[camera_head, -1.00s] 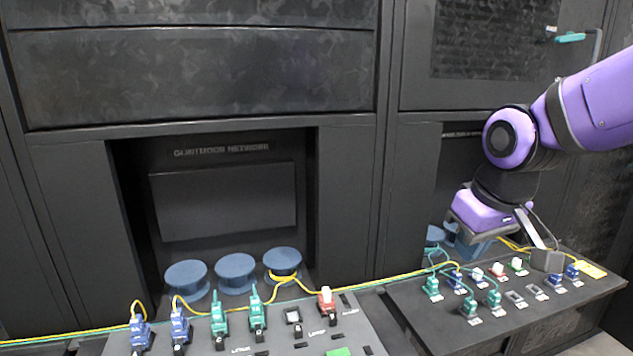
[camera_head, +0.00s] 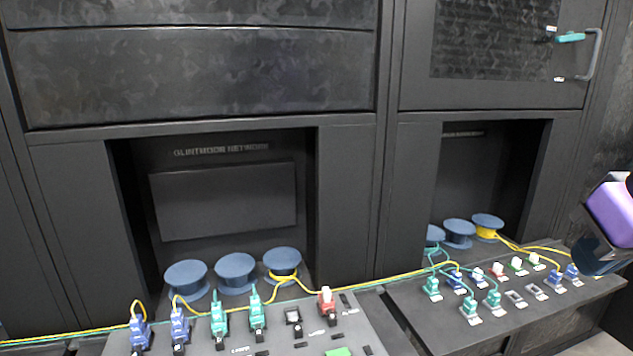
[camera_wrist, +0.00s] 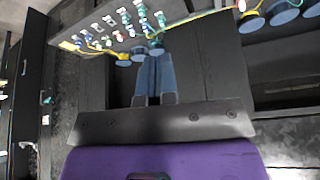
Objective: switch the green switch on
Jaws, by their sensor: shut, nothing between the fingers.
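On the right-hand sloped panel (camera_head: 450,325), a small green switch with a white top (camera_head: 517,265) sits in the back row, beside a red one with a white top (camera_head: 497,271). Whether it is on or off is too small to tell. My gripper (camera_wrist: 155,57) has its two blue-grey fingers together, empty, in the wrist view. In the head view it is at the right edge, right of the green switch and partly cut off by the frame. The panel also shows at the top of the wrist view (camera_wrist: 165,30), but I cannot pick out the green switch there.
Blue and green connectors (camera_head: 433,287) with yellow and green cables crowd the right panel. Blue spools (camera_head: 458,232) stand behind it. A left panel (camera_head: 262,338) carries more connectors, a red switch (camera_head: 326,303) and a green block (camera_head: 338,352). A cabinet handle (camera_head: 595,52) is at upper right.

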